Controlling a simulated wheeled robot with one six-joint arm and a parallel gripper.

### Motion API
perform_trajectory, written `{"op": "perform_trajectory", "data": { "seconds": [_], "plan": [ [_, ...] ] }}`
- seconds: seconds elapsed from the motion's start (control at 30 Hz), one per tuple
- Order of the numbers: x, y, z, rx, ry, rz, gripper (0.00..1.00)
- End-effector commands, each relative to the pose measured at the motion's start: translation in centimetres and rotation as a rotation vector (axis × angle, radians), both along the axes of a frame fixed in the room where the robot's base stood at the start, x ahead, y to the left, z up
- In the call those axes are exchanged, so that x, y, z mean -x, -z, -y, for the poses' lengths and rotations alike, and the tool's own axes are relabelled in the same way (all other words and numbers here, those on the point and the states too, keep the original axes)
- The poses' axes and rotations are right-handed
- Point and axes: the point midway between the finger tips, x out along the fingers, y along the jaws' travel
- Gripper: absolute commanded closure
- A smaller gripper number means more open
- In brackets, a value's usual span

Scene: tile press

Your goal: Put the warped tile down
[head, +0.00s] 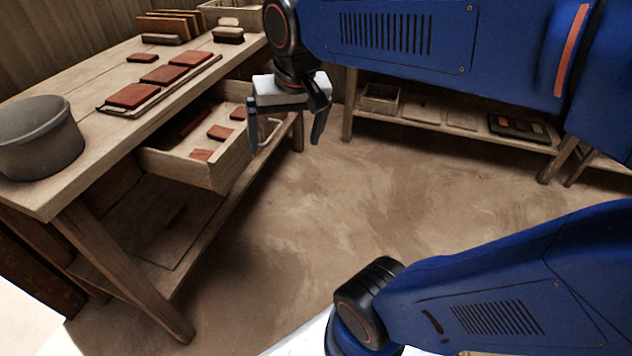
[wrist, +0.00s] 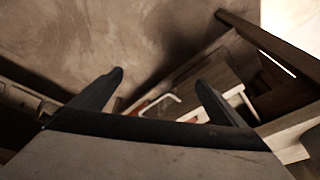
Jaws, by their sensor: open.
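My gripper (head: 286,143) is open and empty, in the air at the right of the open drawer (head: 205,177). In the wrist view, my fingers (wrist: 160,80) are spread, with the drawer's pale handle (wrist: 152,103) showing beyond them. Several reddish tiles lie in the drawer, one near its middle (head: 220,131) and one near its front (head: 201,155). On the workbench, tiles lie in a row on a board, the nearest one (head: 133,95) at the left end. A smaller tile (head: 142,58) lies behind them. I cannot tell which tile is warped.
A grey bucket (head: 38,137) stands on the workbench's near left corner. A brush (head: 228,35) and upright tiles in a rack (head: 170,27) are at the back. A low bench (head: 450,118) with a dark tray (head: 518,130) stands behind. The floor (head: 320,220) between is clear.

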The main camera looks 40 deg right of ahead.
Motion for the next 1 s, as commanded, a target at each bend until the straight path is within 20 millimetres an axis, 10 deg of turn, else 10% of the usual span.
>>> {"op": "perform_trajectory", "data": {
  "seconds": [0.4, 1.0],
  "plan": [
    [8.5, 6.0, 1.2, 0.098, -0.245, 0.118, 0.06],
    [9.2, 6.7, 1.2, 0.111, -0.272, 0.129, 0.06]
  ]
}}
